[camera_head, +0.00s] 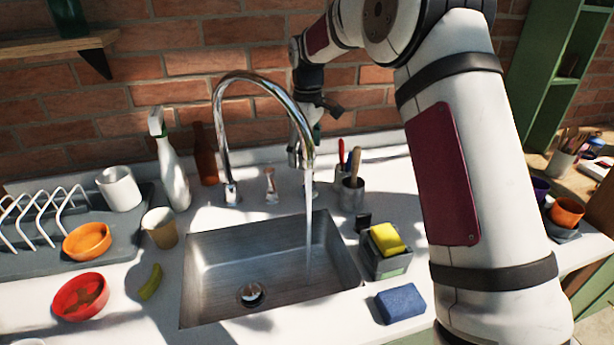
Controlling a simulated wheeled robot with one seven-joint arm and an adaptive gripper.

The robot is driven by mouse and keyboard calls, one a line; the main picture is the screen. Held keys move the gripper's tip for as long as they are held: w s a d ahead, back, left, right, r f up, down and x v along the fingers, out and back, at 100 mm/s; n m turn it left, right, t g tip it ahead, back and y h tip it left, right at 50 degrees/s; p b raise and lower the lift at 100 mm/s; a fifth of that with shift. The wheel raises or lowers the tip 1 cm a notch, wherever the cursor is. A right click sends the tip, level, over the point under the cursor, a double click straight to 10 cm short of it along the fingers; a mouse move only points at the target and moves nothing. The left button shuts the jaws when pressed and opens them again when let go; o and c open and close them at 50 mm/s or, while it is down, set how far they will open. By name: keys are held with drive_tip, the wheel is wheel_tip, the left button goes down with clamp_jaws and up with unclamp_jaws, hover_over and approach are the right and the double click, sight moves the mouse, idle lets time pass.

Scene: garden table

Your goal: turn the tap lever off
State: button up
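The chrome tap (222,125) has a tall curved neck, and its base stands on the white counter behind the sink. Water (308,225) runs from the spout into the steel sink (215,270). A short chrome upright piece (271,186) stands right of the tap base; it may be the lever, but it is too small to tell its position. My gripper (325,108) is dark and sits high behind the spout, by the brick wall. It is apart from the chrome piece, above and right of it. The spout partly hides it, and its opening is unclear.
A spray bottle (172,165) and brown bottle (205,155) stand left of the tap. A utensil cup (351,195) stands to the right. A sponge holder (385,262) and blue sponge (400,303) lie right of the sink. A dish rack (42,218) is at left.

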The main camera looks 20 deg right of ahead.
sight(308, 180)
wheel_tip(308, 180, down, 8)
drive_tip(key=shift+f+p, duration=0.1)
drive_tip(key=shift+p, duration=0.3)
drive_tip(key=c, duration=1.2)
